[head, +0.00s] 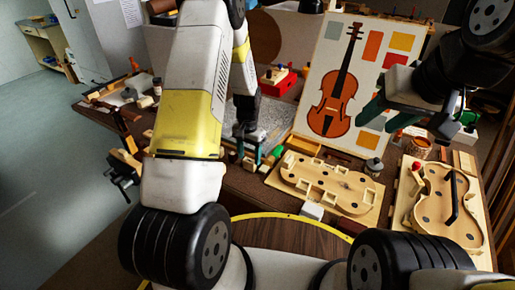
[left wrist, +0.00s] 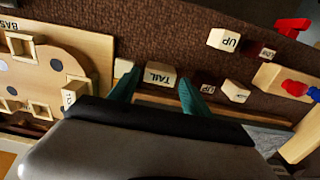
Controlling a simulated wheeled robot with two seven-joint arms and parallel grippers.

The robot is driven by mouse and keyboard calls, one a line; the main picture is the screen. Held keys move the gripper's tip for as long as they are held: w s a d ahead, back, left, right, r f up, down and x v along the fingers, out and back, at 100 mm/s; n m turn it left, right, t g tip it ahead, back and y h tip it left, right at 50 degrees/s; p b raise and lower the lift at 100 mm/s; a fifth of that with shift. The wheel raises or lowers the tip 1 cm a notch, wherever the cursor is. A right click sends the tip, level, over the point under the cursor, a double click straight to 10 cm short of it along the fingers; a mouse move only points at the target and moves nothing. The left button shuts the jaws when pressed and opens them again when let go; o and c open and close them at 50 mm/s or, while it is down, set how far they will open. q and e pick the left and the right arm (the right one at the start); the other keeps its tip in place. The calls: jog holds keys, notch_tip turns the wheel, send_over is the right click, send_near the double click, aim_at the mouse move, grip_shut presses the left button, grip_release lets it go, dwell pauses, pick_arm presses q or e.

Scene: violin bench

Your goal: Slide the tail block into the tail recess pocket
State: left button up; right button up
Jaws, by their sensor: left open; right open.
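The tail block (left wrist: 160,76), a pale wooden block marked TAIL, stands on the brown bench in the left wrist view. The teal fingertips of my left gripper (left wrist: 158,88) are open on either side of it, with no clear contact visible. In the head view my left gripper (head: 250,154) points down at the bench, left of the violin form (head: 325,184). This pale form with several pockets lies on a board; part of it (left wrist: 45,72) shows in the left wrist view. I cannot tell which pocket is the tail recess. My right gripper (head: 418,112) is open and empty, raised before the violin picture.
A violin picture board (head: 350,85) stands behind the form. A second violin body (head: 440,205) lies on a board at right. A white block (head: 312,212) sits at the front edge.

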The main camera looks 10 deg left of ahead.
aim_at(250, 160)
pick_arm(q)
notch_tip(250, 160, down, 3)
jog(key=shift+f, duration=0.15)
jog(key=shift+c, duration=0.5)
jog(key=c, duration=1)
